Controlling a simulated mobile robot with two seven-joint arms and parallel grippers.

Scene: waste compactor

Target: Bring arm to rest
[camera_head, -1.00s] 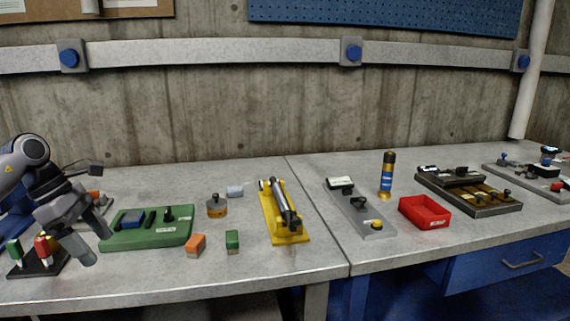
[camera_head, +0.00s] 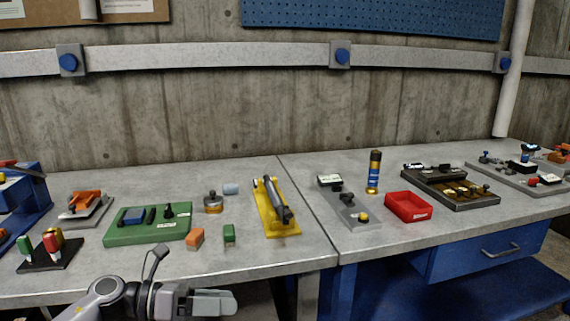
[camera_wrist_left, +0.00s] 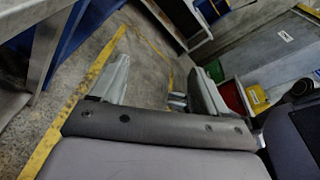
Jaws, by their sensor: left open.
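My left arm comes in at the bottom left of the head view, low and in front of the bench's front edge. My left gripper (camera_head: 215,304) points to the right there and holds nothing that I can see. In the left wrist view its two fingers (camera_wrist_left: 162,88) stand wide apart with only floor between them. My right gripper is in neither view.
The bench (camera_head: 110,283) carries a green fixture (camera_head: 150,235), an orange block (camera_head: 195,237), a green block (camera_head: 229,235), a yellow press (camera_head: 270,214) and a red bin (camera_head: 408,208). A blue drawer unit (camera_head: 490,255) is under the right side. Floor with yellow lines (camera_wrist_left: 50,145) lies below my gripper.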

